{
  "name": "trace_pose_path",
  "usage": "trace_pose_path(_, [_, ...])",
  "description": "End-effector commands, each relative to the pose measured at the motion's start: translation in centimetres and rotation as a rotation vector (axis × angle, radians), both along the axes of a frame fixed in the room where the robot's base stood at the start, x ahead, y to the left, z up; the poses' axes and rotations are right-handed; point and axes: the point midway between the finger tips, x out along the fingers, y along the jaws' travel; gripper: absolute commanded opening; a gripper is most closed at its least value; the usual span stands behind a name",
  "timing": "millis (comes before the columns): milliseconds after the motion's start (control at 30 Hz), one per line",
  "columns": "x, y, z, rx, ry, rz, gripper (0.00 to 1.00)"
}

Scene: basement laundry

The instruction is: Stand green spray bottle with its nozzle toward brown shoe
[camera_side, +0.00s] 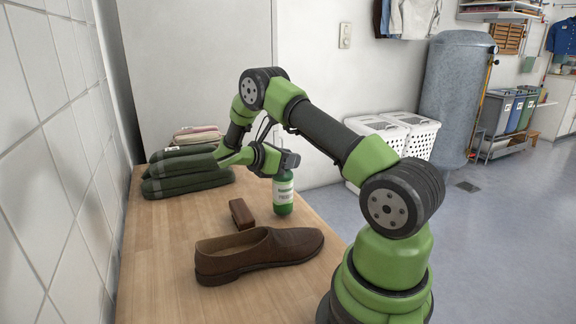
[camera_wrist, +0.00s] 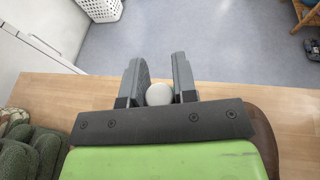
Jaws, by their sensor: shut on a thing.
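The green spray bottle (camera_side: 284,196), with a pale label, is upright near the table's far right edge in the side view. My gripper (camera_side: 288,160) is shut on its upper part. In the wrist view a rounded pale part of the bottle (camera_wrist: 159,95) shows between the two dark fingers of my gripper (camera_wrist: 158,82). The nozzle's direction cannot be made out. I cannot tell whether the base touches the table. The brown shoe (camera_side: 258,253) lies nearer the side camera, apart from the bottle. A brown part of the shoe (camera_wrist: 262,130) shows in the wrist view.
A small brown block (camera_side: 241,214) lies between shoe and bottle, to their left. Folded dark green towels (camera_side: 187,172) are stacked at the table's far left, by the wall. The wooden tabletop (camera_side: 165,270) is bare at the left front. White laundry baskets (camera_side: 420,135) stand beyond the table.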

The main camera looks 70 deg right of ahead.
Motion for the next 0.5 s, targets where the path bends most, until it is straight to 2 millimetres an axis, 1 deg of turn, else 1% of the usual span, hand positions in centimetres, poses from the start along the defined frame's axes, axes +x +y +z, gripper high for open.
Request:
trace_pose_path(33, [0.00, 0.00, -0.72, 0.000, 0.001, 0.000, 0.00])
trace_pose_path(100, [0.01, 0.00, -1.21, -0.001, -0.001, 0.000, 0.00])
trace_pose_path(467, [0.01, 0.00, -1.55, -0.001, -0.001, 0.000, 0.00])
trace_pose_path(500, [0.00, 0.01, -1.52, -0.001, -0.001, 0.000, 0.35])
